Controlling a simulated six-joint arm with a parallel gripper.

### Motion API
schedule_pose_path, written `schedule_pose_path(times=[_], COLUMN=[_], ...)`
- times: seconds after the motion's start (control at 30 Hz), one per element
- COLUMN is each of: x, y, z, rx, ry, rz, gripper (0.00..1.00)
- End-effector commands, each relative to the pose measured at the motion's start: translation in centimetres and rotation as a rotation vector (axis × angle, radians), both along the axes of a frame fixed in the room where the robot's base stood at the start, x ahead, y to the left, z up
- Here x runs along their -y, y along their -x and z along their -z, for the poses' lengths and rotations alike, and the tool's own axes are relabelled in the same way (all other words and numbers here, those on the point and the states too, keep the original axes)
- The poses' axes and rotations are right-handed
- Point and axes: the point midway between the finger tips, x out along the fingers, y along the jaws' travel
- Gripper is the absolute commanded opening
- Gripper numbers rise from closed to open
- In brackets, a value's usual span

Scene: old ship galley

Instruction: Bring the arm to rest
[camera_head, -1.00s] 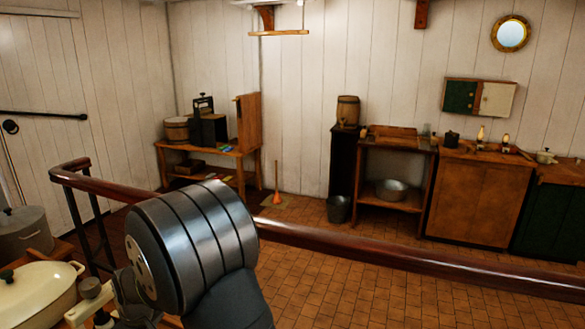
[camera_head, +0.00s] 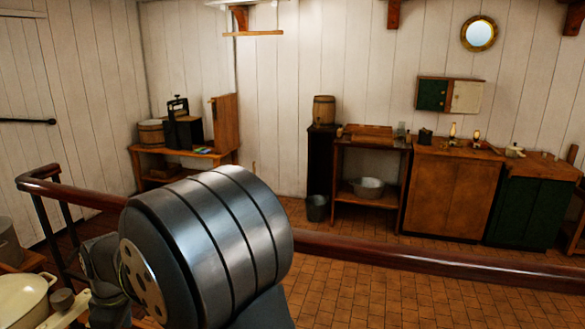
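My arm fills the lower middle of the head view, with a large dark metallic joint in front of the rail. Darker links of mine show at its lower left. My gripper is not visible in this view, so its fingers and anything in them cannot be seen.
Beyond the rail, the tiled floor (camera_head: 350,300) is mostly clear up to the cabinets (camera_head: 450,190).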

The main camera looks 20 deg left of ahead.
Motion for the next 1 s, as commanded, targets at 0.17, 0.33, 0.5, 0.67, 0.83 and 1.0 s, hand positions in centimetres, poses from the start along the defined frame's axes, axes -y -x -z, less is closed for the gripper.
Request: schedule_pose_path(times=[0.17,0.33,0.5,0.67,0.83,1.0], x=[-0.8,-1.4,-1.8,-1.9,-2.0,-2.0], y=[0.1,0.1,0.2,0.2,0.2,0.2], z=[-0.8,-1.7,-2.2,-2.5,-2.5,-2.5], rx=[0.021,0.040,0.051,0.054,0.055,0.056], ry=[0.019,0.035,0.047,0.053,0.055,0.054], rz=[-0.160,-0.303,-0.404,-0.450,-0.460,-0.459], gripper=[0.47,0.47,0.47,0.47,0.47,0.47])
